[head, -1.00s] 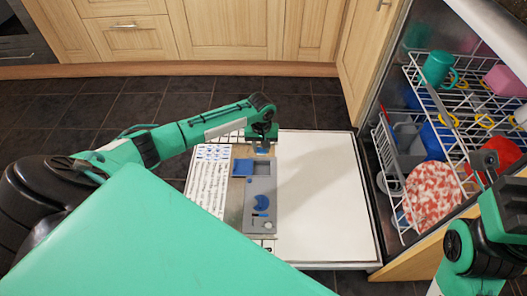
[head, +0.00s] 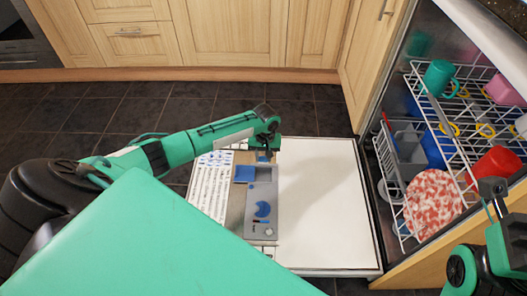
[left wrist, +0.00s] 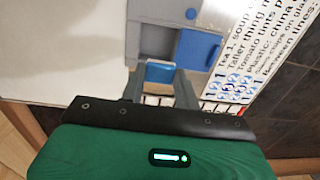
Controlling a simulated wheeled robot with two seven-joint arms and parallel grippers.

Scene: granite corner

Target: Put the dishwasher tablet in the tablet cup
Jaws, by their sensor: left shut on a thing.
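My left gripper (head: 264,153) is shut on the dishwasher tablet (left wrist: 160,72), a small blue block with a pale edge between the two fingers in the left wrist view. The tablet also shows in the head view (head: 262,158), just beyond the far end of the grey dispenser (head: 264,230). The tablet cup (left wrist: 157,40) is a square recess in the dispenser, empty as far as I see, close ahead of the tablet. Its blue lid (left wrist: 198,45) stands open beside it. My right gripper (head: 492,188) is by the dishwasher racks; its jaws are unclear.
The dispenser lies on the lowered white dishwasher door (head: 325,210), beside a printed label sheet (head: 210,185). Racks at right hold a green mug (head: 440,78), a red cup (head: 497,164) and a red-white plate (head: 433,202). The door's right half is clear.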

